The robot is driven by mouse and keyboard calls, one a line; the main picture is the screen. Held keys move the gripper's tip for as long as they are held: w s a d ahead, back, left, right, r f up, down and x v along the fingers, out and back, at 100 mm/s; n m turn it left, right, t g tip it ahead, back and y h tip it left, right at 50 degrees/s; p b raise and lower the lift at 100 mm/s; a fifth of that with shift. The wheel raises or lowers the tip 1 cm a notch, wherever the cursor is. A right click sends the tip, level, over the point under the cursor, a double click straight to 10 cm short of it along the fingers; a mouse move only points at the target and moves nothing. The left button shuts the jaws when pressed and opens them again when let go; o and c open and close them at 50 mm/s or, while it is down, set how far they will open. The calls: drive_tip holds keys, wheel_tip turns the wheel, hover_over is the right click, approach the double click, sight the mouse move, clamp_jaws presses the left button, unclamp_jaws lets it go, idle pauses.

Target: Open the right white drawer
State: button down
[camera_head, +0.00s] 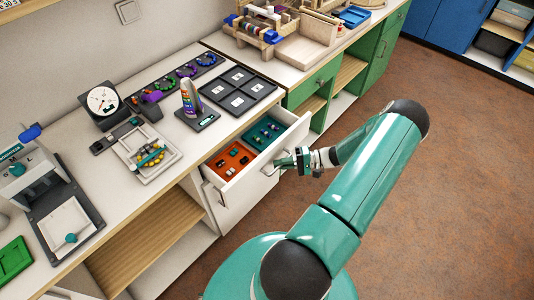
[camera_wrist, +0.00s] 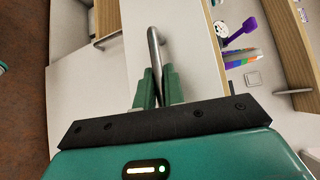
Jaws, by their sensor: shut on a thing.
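The white drawer (camera_head: 225,194) stands pulled out from the white cabinet under the counter in the head view. Inside it lie an orange tray (camera_head: 218,164) and a teal tray (camera_head: 254,140), each with small items. My gripper (camera_head: 290,160) is at the drawer's front, on its right side in the picture. In the wrist view the green fingers of my gripper (camera_wrist: 158,86) are shut on the metal bar handle (camera_wrist: 155,45) of the drawer front (camera_wrist: 190,60). The part of the handle between the fingers is hidden.
The counter (camera_head: 150,105) above carries a dial scale (camera_head: 102,102), a black compartment tray (camera_head: 237,90) and a bead tray (camera_head: 147,152). An open wooden shelf (camera_head: 145,240) is left of the drawer. Green cabinets (camera_head: 318,82) stand beyond it. The brown floor (camera_head: 460,180) is clear at right.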

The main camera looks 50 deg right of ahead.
drive_tip(key=s, duration=1)
drive_tip(key=shift+s+d, duration=0.15)
drive_tip(key=shift+d, duration=0.05)
drive_tip(key=c, duration=1.5)
unclamp_jaws()
drive_tip(key=v, duration=1.3)
drive_tip(key=shift+s+d, duration=0.25)
drive_tip(key=shift+d, duration=0.05)
